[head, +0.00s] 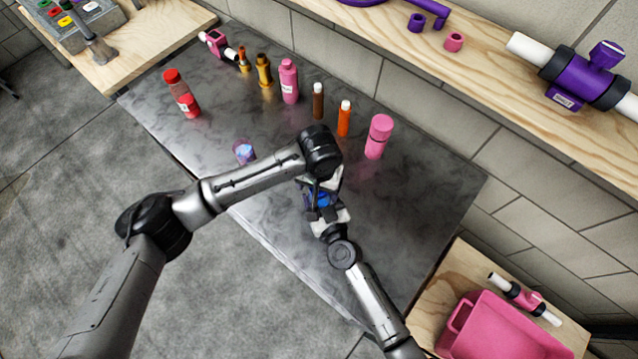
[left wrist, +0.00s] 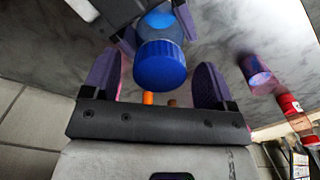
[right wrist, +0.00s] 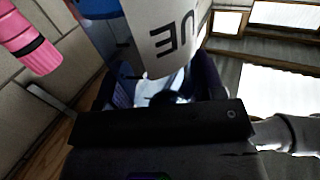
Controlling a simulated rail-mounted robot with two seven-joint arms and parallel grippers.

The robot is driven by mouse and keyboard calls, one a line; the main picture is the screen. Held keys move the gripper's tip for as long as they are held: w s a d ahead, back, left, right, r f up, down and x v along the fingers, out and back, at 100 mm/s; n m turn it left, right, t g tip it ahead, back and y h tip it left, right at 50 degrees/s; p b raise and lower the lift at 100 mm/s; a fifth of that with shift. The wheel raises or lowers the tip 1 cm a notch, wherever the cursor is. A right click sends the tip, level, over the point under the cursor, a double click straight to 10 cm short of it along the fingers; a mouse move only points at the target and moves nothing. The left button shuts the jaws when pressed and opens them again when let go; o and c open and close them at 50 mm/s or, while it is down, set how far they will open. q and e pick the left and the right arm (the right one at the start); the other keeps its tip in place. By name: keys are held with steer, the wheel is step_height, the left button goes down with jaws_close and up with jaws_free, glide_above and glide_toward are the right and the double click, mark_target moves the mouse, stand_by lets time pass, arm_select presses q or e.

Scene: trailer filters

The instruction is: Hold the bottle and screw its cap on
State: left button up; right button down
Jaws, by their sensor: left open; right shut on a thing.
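My right gripper (head: 328,218) is shut on the bottle, whose white label (right wrist: 165,30) with dark letters shows close up in the right wrist view. The ribbed blue cap (left wrist: 160,65) is at the bottle's end in the left wrist view; I cannot tell how tightly it sits. It shows as a small blue patch (head: 321,198) between my grippers in the head view. My left gripper (left wrist: 157,80) is open, with one finger on each side of the cap and a gap to both. In the head view, my left arm hides most of the bottle.
A bluish translucent cup (head: 243,150) and a red-capped bottle (head: 182,93) stand on the dark table (head: 420,215). Several bottles, including a pink one (head: 379,136), stand along the back. A pink bin (head: 500,330) is at the lower right. The table's right part is clear.

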arm_select(q)
step_height(320, 180, up, 12)
stand_by(0.5)
arm_select(e)
steer(key=shift+c, duration=0.8)
jaws_free()
arm_select(q)
steer(key=shift+f, duration=0.1)
steer(key=shift+r+p, duration=0.3)
arm_select(e)
steer(key=v, duration=1.4)
steer(key=shift+w, duration=0.1)
